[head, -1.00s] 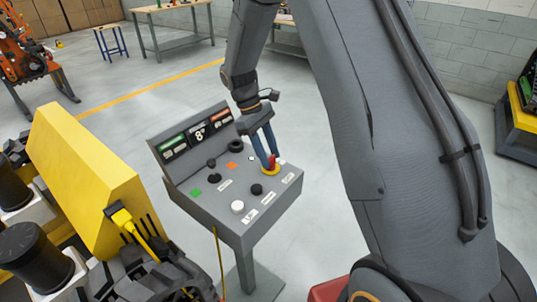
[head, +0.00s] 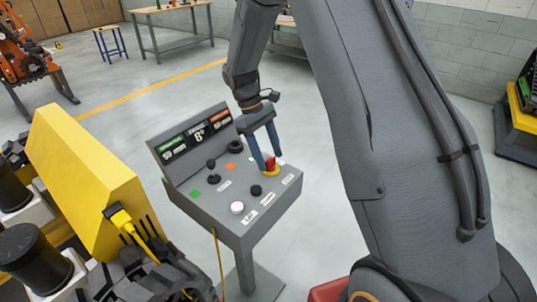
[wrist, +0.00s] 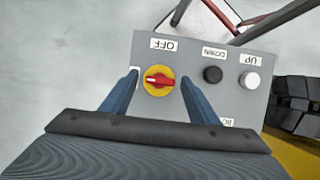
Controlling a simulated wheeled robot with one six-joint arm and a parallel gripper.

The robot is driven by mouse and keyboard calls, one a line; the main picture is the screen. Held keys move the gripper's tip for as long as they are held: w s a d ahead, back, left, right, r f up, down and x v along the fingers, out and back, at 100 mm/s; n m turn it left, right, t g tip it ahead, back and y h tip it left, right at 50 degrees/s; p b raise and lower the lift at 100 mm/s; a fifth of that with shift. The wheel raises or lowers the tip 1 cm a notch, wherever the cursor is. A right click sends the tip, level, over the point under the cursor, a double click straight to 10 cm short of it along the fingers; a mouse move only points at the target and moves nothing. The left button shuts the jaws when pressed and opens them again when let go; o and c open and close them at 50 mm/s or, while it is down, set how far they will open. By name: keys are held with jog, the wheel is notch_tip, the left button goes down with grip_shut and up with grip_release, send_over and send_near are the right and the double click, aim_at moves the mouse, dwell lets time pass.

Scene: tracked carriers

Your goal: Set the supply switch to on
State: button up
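The supply switch is a red rotary handle on a round yellow plate (head: 271,173), on the sloped top of a grey control console (head: 225,207). In the wrist view the red handle (wrist: 159,80) lies crosswise, with a small white mark at its left end. An upside-down OFF label (wrist: 168,45) is above it in that picture. A label to its left is mostly hidden by a finger. My gripper (head: 271,161) is open over the switch. In the wrist view its blue fingers (wrist: 159,77) stand either side of the handle, with gaps.
Black DOWN (wrist: 213,75) and white UP (wrist: 250,82) buttons sit close to the switch. Other knobs, a green button (head: 196,193) and a display panel (head: 192,137) are on the console. A yellow machine block (head: 85,165) stands left.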

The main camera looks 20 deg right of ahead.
jog(key=b+v, duration=0.2)
jog(key=v, duration=0.5)
jog(key=shift+r+b, duration=0.3)
jog(key=shift+r, duration=0.05)
jog(key=shift+w+a, duration=0.1)
jog(key=s+d+f+m+t+y, duration=0.1)
jog(key=s+f+m+t, duration=0.1)
jog(key=s, duration=0.8)
jog(key=s+d+f+m+t+y, duration=0.1)
jog(key=s+m+t, duration=0.2)
jog(key=s, duration=0.7)
jog(key=shift+f+m+y+b, duration=0.3)
jog(key=shift+f+m+b, duration=0.1)
jog(key=shift+m, duration=0.7)
jog(key=shift+s, duration=0.1)
